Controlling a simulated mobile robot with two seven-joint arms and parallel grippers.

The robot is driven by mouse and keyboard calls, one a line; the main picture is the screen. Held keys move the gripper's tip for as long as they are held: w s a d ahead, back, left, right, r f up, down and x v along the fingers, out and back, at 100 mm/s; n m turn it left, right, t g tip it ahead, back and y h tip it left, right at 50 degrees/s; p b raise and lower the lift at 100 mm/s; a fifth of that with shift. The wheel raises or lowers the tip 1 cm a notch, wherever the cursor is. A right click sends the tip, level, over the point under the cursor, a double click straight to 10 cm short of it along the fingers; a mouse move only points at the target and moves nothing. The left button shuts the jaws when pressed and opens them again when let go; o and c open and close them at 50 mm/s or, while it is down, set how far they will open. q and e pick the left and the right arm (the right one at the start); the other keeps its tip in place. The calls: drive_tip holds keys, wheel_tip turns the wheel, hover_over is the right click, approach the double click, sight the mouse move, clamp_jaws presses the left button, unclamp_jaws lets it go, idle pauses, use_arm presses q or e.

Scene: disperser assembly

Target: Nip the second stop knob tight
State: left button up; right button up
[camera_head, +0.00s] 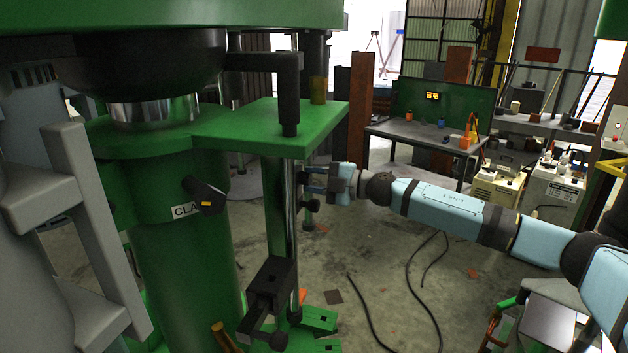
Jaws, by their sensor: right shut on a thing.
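A steel rod (291,235) stands upright beside the green column, under the green plate. Two small dark stop knobs show at the rod. My right gripper (308,180) reaches in from the right, level, and is shut on the upper stop knob (303,178), which its fingers mostly hide. The lower stop knob (312,205) sticks out to the right just below the fingers and is free of them. Which one counts as the second, and how tight either is, I cannot tell. My left gripper is not in view.
The green plate (265,125) lies over my right gripper. A black bracket (270,285) is low on the rod. The green column (185,270) and a grey frame (90,210) fill the left. Dark cables (410,280) lie on the floor; a workbench (420,136) stands behind.

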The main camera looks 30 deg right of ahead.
drive_tip(key=shift+r, duration=0.15)
drive_tip(key=o, duration=0.9)
drive_tip(key=shift+s+d+f, duration=0.15)
drive_tip(key=shift+d+f, duration=0.05)
drive_tip(key=shift+d, duration=0.05)
drive_tip(key=b+v, duration=0.2)
drive_tip(key=v, duration=0.4)
drive_tip(key=b+v, duration=0.3)
drive_tip(key=v, duration=0.4)
drive_tip(key=shift+s+r+b, duration=0.15)
drive_tip(key=shift+r+b, duration=0.05)
drive_tip(key=shift+b, duration=0.15)
drive_tip(key=shift+f, duration=0.1)
